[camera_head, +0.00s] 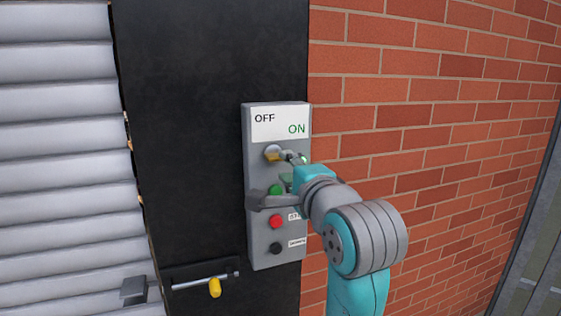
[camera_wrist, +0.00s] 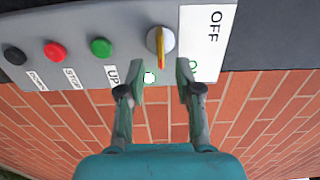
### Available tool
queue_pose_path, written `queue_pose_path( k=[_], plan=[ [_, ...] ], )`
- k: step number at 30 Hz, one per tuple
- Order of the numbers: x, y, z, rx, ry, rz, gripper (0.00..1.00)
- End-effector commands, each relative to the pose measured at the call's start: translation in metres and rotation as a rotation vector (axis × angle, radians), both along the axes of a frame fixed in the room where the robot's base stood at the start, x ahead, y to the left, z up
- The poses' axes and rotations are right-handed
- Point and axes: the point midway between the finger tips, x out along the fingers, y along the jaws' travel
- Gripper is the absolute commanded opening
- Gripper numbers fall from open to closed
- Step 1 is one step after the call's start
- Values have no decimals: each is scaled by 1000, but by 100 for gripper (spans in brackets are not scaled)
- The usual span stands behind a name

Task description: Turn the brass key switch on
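The brass key switch (camera_head: 272,154) is on the upper part of a grey control box (camera_head: 256,235), under a white label reading OFF at left and ON at right. In the wrist view the yellow key (camera_wrist: 161,45) lies crosswise to the box's length, its lower end toward the ON side. My gripper (camera_wrist: 162,84) is open, with a finger on each side of the key's line and clear space between. The key's end is close to the fingertips; I cannot tell if it is between them.
Below the key are a green button (camera_wrist: 101,47), a red button (camera_head: 276,221) and a black button (camera_head: 276,248). A brick wall (camera_head: 430,130) is at right. A yellow-handled bolt (camera_head: 214,287) and a slatted shutter (camera_head: 55,150) are at left.

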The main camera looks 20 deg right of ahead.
Motion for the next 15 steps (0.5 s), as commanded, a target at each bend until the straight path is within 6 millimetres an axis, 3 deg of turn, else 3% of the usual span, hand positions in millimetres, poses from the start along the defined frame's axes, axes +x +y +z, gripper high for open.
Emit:
queue_pose_path(
  k=[6, 15],
  plan=[
    [-35, -1, 0, 0, -1, 0, 34],
    [-51, -1, -1, 0, 1, 0, 34]
  ],
)
